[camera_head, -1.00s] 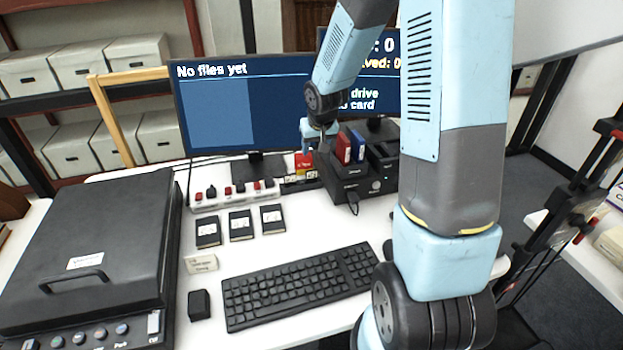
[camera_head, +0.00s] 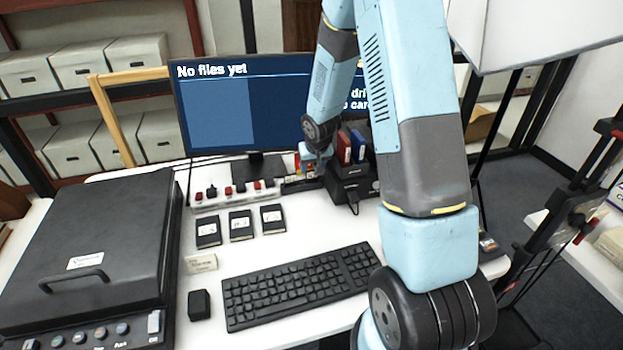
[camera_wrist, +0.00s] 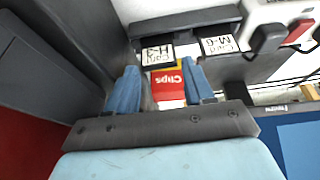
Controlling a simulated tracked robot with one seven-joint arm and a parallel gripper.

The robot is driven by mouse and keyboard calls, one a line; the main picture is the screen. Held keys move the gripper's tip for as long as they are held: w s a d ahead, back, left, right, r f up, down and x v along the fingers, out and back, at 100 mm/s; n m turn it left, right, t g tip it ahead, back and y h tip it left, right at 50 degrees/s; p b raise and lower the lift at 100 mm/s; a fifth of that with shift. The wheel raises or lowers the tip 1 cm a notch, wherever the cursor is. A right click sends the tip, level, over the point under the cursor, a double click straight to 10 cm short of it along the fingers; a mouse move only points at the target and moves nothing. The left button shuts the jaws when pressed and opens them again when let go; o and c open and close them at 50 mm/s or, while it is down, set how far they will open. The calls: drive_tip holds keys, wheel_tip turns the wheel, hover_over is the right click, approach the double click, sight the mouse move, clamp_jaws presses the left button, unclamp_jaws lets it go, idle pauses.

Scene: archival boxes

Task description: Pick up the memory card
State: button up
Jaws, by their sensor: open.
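Two small memory cards with white labels sit side by side in a dark holder in the wrist view: card H-3 (camera_wrist: 158,52) and card M-6 (camera_wrist: 218,45). My gripper (camera_wrist: 160,66) is open, its two blue fingers apart and pointing toward the holder. Card H-3 lies just beyond the gap between the fingertips, and card M-6 is to the right of it. No card is held. In the head view my gripper (camera_head: 311,163) is low in front of the monitor, by the dark card holder (camera_head: 301,185), and hides part of it.
A red Clips box (camera_wrist: 168,90) shows between the fingers. A black dock (camera_head: 350,182) with red and blue drives stands close to the right of my gripper. A power strip (camera_head: 232,196) lies to the left, and the monitor (camera_head: 225,110) stands behind. A keyboard (camera_head: 300,285) is in front.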

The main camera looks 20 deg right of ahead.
sight(312, 171)
drive_tip(key=shift+x, duration=1.85)
drive_tip(key=shift+s, duration=0.15)
drive_tip(key=shift+c, duration=0.4)
drive_tip(key=c, duration=0.6)
